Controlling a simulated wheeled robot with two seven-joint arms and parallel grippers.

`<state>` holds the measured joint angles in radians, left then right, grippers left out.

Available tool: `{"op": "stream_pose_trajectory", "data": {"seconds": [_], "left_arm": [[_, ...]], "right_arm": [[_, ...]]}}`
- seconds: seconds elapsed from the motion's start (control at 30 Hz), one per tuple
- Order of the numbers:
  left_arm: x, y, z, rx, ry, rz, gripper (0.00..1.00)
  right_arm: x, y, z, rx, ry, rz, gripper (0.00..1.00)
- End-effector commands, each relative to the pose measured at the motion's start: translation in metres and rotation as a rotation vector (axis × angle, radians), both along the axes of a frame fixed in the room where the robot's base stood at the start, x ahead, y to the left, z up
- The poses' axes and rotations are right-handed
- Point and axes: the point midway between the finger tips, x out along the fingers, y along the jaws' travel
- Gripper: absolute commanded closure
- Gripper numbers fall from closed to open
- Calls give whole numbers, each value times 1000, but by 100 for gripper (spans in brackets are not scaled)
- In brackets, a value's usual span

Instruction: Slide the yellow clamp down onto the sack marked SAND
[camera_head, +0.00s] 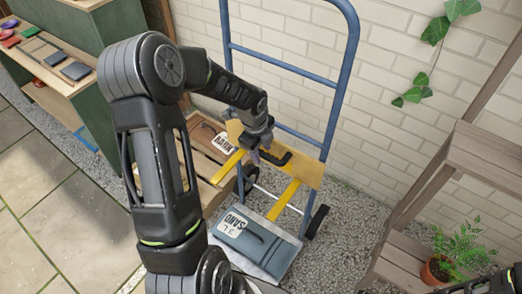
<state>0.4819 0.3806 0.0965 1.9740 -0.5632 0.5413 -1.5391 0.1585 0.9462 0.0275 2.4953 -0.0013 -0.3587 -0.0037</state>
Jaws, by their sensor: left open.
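The yellow clamp (308,168) is a broad yellow-orange crossbar on the blue hand truck, with two yellow arms reaching forward and a black handle (272,159) at its middle. The grey-blue sack marked SAND (262,248) lies below it at the foot of the hand truck, label facing up. The clamp's arms appear above the sack, apart from its top. My left gripper (257,150) is open at the black handle. Whether its fingers are around the handle or only beside it I cannot tell. My right gripper is out of view.
The blue hand truck (342,92) stands against the pale brick wall. A wooden crate (199,164) with a BARK label (223,143) is behind my left arm. A wooden shelf (412,232) with a potted plant (437,269) stands at right. Gravel (345,225) lies between.

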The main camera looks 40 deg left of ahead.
Motion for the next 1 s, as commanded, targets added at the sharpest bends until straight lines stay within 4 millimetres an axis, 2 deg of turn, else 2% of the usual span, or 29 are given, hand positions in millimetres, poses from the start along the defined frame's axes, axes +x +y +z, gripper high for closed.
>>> {"op": "stream_pose_trajectory", "data": {"seconds": [0.2,0.7,1.0], "left_arm": [[0,0,0,0,-1,0,60],[0,0,1,0,0,1,100],[0,0,1,0,0,1,100]], "right_arm": [[0,0,0,0,0,0,59],[0,0,0,0,0,0,59],[0,0,0,0,0,0,59]]}}
